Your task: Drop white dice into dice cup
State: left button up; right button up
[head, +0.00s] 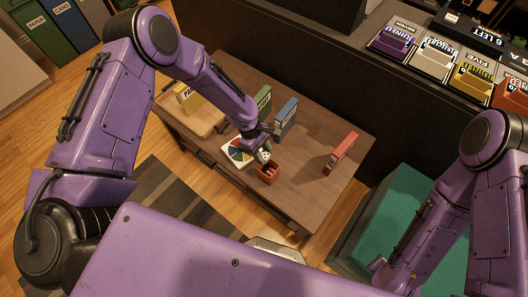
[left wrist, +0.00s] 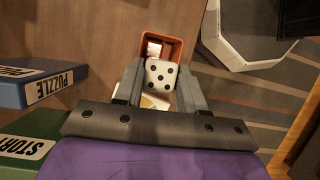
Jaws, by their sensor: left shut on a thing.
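A white die with black pips (left wrist: 160,74) is between the fingers of my left gripper (left wrist: 160,88) in the left wrist view. The left gripper is shut on it. The die also shows small in the head view (head: 264,155). The red-orange square dice cup (head: 268,174) stands open on the table, just in front of the gripper. In the left wrist view the die overlaps the near part of the cup (left wrist: 178,48). Something white and red lies inside the cup. My right arm shows at the right of the head view, but its gripper does not.
A wheel board with coloured sectors (head: 236,154) lies beside the cup on the brown table (head: 305,190). Green (head: 262,102), blue (head: 286,116) and red (head: 341,152) boxes stand on it. A wooden tray (head: 205,125) holds a yellow box. The table between cup and red box is clear.

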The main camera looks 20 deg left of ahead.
pick_arm(q)
jog(key=o, duration=1.2)
jog(key=v, duration=1)
jog(key=shift+w+a+r, duration=0.15)
jog(key=shift+r, duration=0.1)
jog(key=s+a+f+m+t+y, duration=0.4)
jog(key=a+f+m+t, duration=0.15)
jog(key=f, duration=0.25)
jog(key=s+a+f+y, duration=0.1)
jog(key=s+a, duration=0.1)
jog(key=s, duration=0.5)
jog(key=s+a+f+m+y, duration=0.1)
jog(key=s+a, duration=0.1)
jog(key=s, duration=0.5)
jog(key=s+a+f+m+g+y, duration=0.1)
jog(key=s+a, duration=0.2)
jog(key=s, duration=0.4)
jog(key=shift+s+y, duration=0.1)
jog(key=shift+y, duration=0.2)
